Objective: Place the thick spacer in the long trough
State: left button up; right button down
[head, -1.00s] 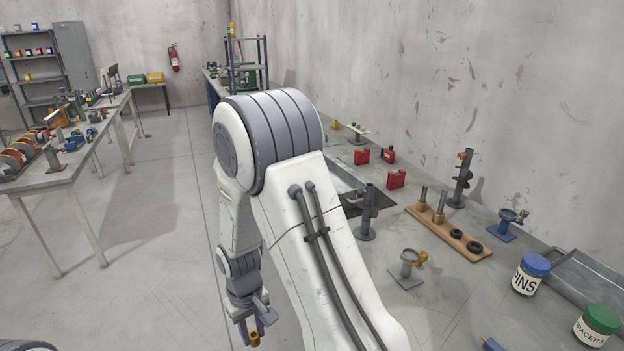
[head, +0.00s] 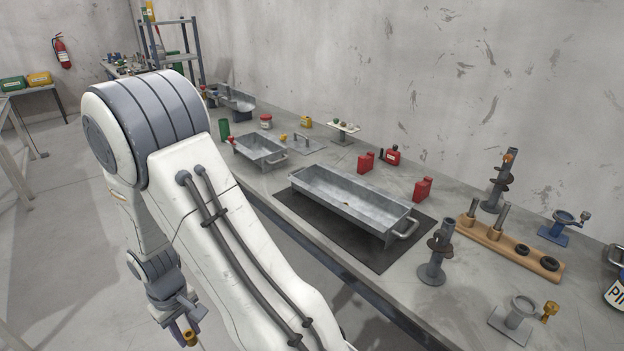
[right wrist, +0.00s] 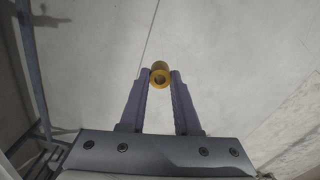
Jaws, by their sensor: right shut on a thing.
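The long trough (head: 372,206) is a grey metal tray with end handles, lying on a dark mat on the right-hand bench in the head view. Its inside looks empty apart from a small dark spot on the floor. My right gripper (head: 186,332) hangs over the floor at the lower left, well short of the bench. It is shut on a brass-yellow ring-shaped spacer (right wrist: 160,75), held between the fingertips with its hole showing in the right wrist view. The spacer also shows in the head view (head: 189,338). My left gripper is out of view.
The bench edge (head: 335,268) runs between my right gripper and the trough. A dark post stand (head: 435,255) stands near the trough's right end. Red cans (head: 422,189) stand behind it. A shorter trough (head: 262,148) lies farther back. A wooden peg board (head: 508,247) is at right.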

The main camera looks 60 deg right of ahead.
aim_at(333, 209)
jog(key=i, duration=1.5)
jog(key=z, duration=1.15)
